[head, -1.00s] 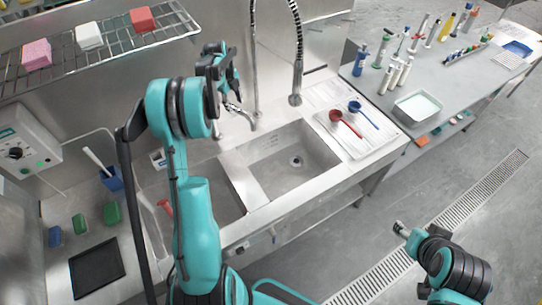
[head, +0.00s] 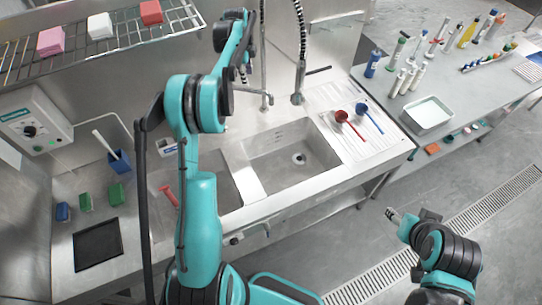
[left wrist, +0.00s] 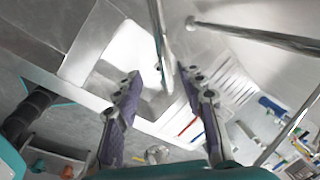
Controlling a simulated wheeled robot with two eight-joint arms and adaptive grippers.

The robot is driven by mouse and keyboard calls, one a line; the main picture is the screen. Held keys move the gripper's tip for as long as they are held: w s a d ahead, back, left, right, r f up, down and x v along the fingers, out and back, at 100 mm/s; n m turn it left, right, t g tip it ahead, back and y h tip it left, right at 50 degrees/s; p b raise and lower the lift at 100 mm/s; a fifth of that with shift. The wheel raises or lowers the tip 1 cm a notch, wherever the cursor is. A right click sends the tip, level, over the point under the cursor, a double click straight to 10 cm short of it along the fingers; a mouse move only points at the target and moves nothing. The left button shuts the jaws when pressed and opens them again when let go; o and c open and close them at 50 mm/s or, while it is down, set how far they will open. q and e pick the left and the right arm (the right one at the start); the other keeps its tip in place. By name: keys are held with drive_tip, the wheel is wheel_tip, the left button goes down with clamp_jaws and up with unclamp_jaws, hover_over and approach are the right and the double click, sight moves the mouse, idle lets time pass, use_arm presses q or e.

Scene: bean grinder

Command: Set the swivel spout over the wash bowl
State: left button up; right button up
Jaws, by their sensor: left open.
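The thin metal spout (head: 255,93) is at the back of the sink, near the wall, behind the two basins. The right basin (head: 290,160) shows a drain; the left basin (head: 226,185) is partly hidden by my left arm. I cannot tell which one is the wash bowl. My left gripper (head: 243,72) is above and just left of the spout. In the left wrist view its two fingers (left wrist: 158,75) are apart, with a metal tube (left wrist: 158,30) showing beyond and between them; contact is not visible. My right gripper (head: 394,214) hangs at lower right, its fingers unclear.
A coiled hose (head: 299,60) hangs right of the spout. A wire shelf (head: 110,45) with blocks is at upper left. The side table (head: 465,90) holds bottles and a tray.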

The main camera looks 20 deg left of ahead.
use_arm(q)
drive_tip(key=s+d+f+n+t+b, duration=0.1)
drive_tip(key=s+d+f+n+b, duration=0.4)
drive_tip(key=s+d+b, duration=0.5)
drive_tip(key=s+d+f+n+t+b, duration=0.2)
drive_tip(key=s+d+f+n+b, duration=0.3)
drive_tip(key=s+d+b, duration=0.5)
wheel_tip(320, 180, down, 2)
drive_tip(key=shift+s+f+b, duration=0.1)
drive_tip(key=shift+s+b, duration=0.85)
drive_tip(key=shift+b, duration=0.3)
